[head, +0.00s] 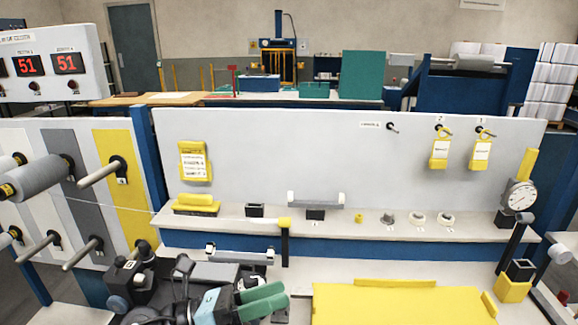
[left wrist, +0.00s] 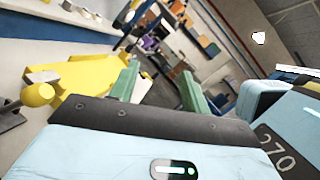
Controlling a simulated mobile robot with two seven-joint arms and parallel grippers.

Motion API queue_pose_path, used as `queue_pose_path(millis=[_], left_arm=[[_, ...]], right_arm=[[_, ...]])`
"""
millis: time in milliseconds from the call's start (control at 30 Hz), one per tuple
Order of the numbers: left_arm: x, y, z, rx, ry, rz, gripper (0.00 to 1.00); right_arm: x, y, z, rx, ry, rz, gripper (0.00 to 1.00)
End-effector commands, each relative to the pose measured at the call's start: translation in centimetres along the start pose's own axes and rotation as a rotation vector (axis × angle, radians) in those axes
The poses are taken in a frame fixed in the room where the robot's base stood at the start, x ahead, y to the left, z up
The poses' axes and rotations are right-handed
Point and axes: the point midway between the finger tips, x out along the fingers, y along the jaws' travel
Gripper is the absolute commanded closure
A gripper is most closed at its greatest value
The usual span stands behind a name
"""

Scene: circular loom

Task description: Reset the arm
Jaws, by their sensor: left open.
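My left arm comes in at the bottom left of the head view. My left gripper (head: 284,296) has green fingers and points right, in front of the shelf and left of the yellow tray (head: 400,308). In the left wrist view the two green fingers of the gripper (left wrist: 160,70) stand well apart with nothing between them. The yellow tray also shows beyond the fingers, at the left of that view (left wrist: 85,75). My right gripper is in neither view.
A narrow shelf (head: 365,231) holds small parts, a white roller (head: 316,201) and a dial gauge (head: 519,198). A post with a yellow cap (head: 284,223) stands close behind my gripper. Spools on pegs (head: 38,178) stick out at the left. Yellow tags (head: 439,150) hang on the panel.

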Motion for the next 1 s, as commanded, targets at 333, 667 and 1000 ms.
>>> queue_pose_path(millis=[333, 667, 1000], left_arm=[[-6.7, 3.7, 2.8, -0.708, -0.722, 0.202, 0.53], [-18.5, 8.6, -6.4, -1.396, -1.324, 0.563, 0.53], [-27.4, 4.2, -22.0, -1.954, -1.792, 1.074, 0.53]], right_arm=[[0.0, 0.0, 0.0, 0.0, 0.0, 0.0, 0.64], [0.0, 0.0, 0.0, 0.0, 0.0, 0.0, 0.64], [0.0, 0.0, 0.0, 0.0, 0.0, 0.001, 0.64]])
